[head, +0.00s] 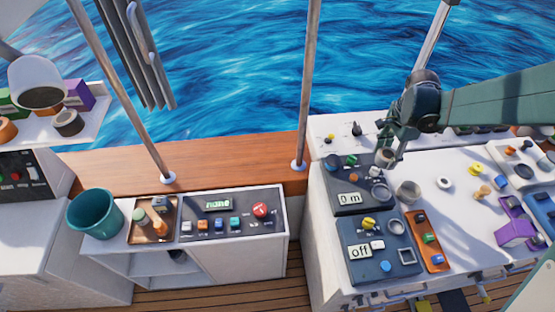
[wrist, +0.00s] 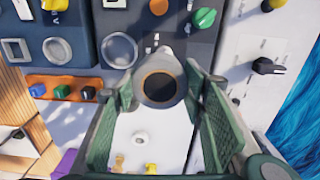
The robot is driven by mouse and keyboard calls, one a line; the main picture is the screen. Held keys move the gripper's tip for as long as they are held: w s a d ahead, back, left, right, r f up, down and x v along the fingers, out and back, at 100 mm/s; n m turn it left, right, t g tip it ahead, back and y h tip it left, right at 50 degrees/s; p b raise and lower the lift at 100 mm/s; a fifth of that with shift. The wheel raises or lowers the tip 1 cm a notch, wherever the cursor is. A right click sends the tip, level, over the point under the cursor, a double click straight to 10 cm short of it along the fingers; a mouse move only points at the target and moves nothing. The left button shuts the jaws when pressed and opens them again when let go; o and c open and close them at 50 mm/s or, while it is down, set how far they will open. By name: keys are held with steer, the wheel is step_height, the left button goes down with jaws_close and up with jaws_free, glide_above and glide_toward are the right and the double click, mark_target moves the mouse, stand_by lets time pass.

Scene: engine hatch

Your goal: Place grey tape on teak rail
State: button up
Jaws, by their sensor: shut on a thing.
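A pale grey roll, which I take to be the grey tape (wrist: 178,72), sits between the fingertips of my gripper (wrist: 162,88) in the wrist view, its brown-rimmed dark hole facing the camera. In the head view my gripper (head: 388,153) is above the back of the right console, shut on this small roll (head: 386,156), which is partly hidden by the fingers. The teak rail (head: 230,153) is the brown wooden ledge along the water side, left of my gripper. Another grey roll (head: 68,122) rests on the left shelf.
Two metal posts (head: 305,90) (head: 122,95) rise from the teak rail. A teal bucket (head: 95,214) stands at left. The rail between the posts is clear.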

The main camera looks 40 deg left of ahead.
steer(key=s+a+r+n+p, duration=0.15)
steer(key=s+a, duration=0.35)
steer(key=a, duration=0.5)
steer(key=s+a+n+p, duration=0.1)
steer(key=s+a+n, duration=0.1)
steer(key=s+a, duration=0.65)
steer(key=s+a+r+n+p, duration=0.1)
steer(key=s+a+n, duration=0.15)
steer(key=a, duration=0.95)
steer(key=w+a+f+n+b, duration=0.1)
steer(key=a+f+n+b, duration=0.7)
steer(key=a+f, duration=1)
steer(key=shift+a+f+n+b, duration=0.15)
steer(key=shift+a+n+b, duration=0.15)
steer(key=shift+a+b, duration=0.95)
steer(key=shift+a+p, duration=0.3)
steer(key=shift+f, duration=3.15)
steer(key=shift+f, duration=1.85)
